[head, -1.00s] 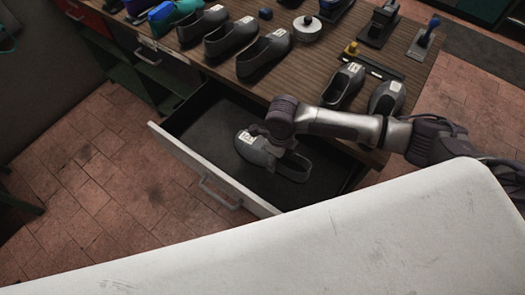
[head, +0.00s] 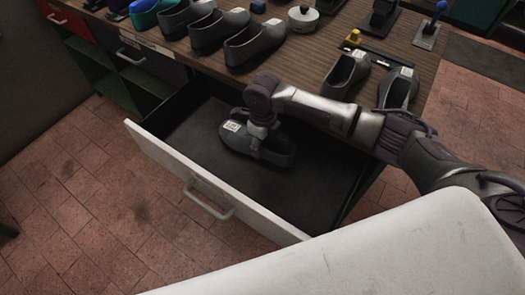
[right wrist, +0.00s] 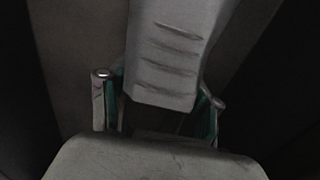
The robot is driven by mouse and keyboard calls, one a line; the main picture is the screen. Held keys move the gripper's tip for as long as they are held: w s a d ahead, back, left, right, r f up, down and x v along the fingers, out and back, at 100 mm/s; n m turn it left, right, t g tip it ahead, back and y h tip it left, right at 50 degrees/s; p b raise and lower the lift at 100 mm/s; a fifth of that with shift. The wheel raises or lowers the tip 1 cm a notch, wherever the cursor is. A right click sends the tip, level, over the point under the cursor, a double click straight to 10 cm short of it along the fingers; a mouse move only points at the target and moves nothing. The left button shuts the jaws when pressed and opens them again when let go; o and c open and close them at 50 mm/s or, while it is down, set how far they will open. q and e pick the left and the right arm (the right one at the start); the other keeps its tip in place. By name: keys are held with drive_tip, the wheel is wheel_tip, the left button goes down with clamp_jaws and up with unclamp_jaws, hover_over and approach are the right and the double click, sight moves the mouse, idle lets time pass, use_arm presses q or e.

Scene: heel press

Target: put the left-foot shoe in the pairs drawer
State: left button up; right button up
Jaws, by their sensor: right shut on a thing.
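A grey shoe (head: 275,152) with a white label is inside the open drawer (head: 212,190), which has a black floor and a white front. The shoe lies lengthwise at or just above the drawer floor; I cannot tell whether it touches. My right gripper (head: 257,133) reaches down from above and is shut on the shoe near its middle, hiding part of it. In the right wrist view, the gripper's fingers (right wrist: 158,108) stand on both sides of a dark gap; grey surfaces fill much of that view. My left gripper is not in view.
The wooden bench top (head: 310,62) behind the drawer bears several grey shoes (head: 255,45), a round white tin (head: 303,17) and tools. The open drawer has bare floor around the shoe.

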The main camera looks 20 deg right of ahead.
drive_tip(key=shift+f+b, duration=0.3)
drive_tip(key=shift+f, duration=0.55)
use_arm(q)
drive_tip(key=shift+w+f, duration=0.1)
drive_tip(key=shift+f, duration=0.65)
use_arm(e)
drive_tip(key=shift+w+r, duration=0.1)
drive_tip(key=o, duration=1.4)
drive_tip(key=shift+o, duration=0.2)
use_arm(q)
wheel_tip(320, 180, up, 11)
drive_tip(key=p, duration=1.1)
use_arm(e)
wheel_tip(320, 180, up, 12)
